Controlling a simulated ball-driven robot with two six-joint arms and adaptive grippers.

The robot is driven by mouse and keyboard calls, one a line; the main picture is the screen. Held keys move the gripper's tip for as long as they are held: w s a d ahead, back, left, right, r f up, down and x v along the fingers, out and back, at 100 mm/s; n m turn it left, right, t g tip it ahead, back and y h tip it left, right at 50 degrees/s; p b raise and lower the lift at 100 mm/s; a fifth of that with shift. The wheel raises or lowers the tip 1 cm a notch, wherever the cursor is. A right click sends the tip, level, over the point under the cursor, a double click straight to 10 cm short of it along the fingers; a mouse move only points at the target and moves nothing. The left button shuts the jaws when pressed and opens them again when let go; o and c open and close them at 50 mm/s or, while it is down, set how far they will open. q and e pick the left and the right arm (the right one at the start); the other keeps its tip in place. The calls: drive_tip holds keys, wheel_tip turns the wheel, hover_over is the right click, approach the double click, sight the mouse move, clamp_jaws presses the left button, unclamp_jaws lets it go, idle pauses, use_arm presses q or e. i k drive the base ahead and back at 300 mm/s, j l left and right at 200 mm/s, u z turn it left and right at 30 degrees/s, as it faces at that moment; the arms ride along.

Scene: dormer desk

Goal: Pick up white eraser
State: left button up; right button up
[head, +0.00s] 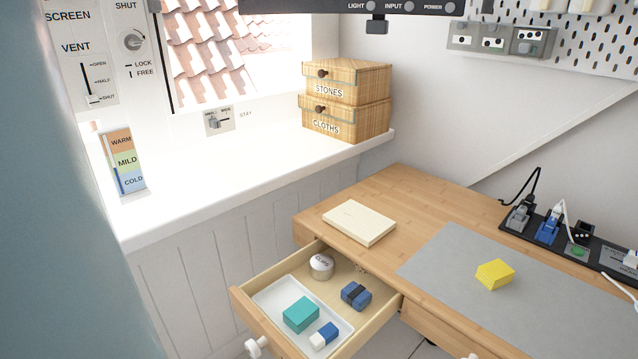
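A small white eraser with a blue sleeve (324,335) lies in the white tray (345,326) inside the open desk drawer (234,297). A teal block (301,314) lies just behind it in the same tray. Neither of my grippers shows in the head view.
A dark blue block with a black band (356,295) and a round white-topped tin (321,266) sit in the drawer outside the tray. On the desk are a cream box (345,223), a grey mat (450,262), a yellow block (495,274) and a power strip (596,256).

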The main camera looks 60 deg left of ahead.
sight(328, 333)
drive_tip(key=u, duration=1.7)
